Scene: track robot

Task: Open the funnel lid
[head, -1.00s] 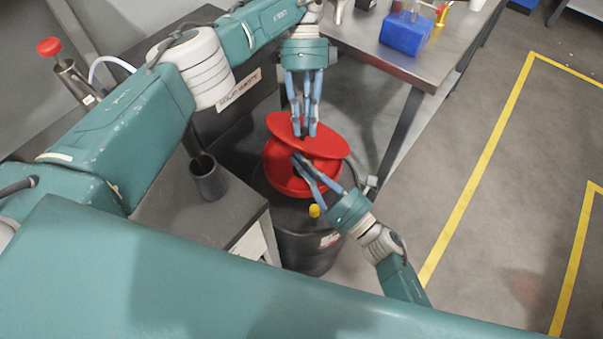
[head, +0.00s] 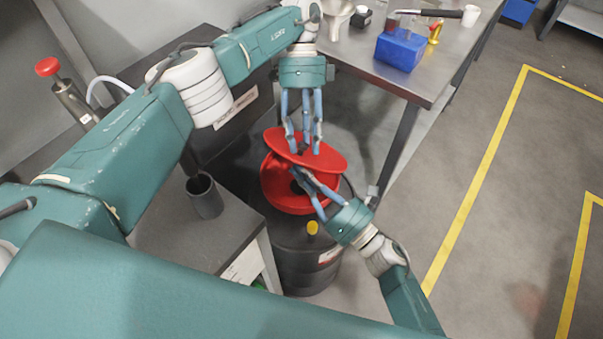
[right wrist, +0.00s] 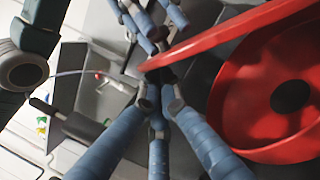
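The red funnel (head: 272,192) sits on top of a dark drum (head: 305,268). Its red lid (head: 330,162) is raised and tilted above the bowl, leaving a gap. In the right wrist view the lid (right wrist: 235,28) is seen nearly edge-on beside the open bowl (right wrist: 248,105), with the dark hole visible. My left gripper (head: 303,148) points down at the lid's upper face, fingers apart; contact is unclear. My right gripper (head: 300,177) reaches between lid and bowl from the lower right. Its fingertips (right wrist: 160,100) are close together near the lid's edge, with nothing clearly between them.
A steel table (head: 430,75) at the upper right holds a blue box (head: 400,50) and small items. A dark cup (head: 205,197) stands on a grey surface left of the drum. A yellow cap (head: 312,228) shows on the drum. Open floor lies to the right.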

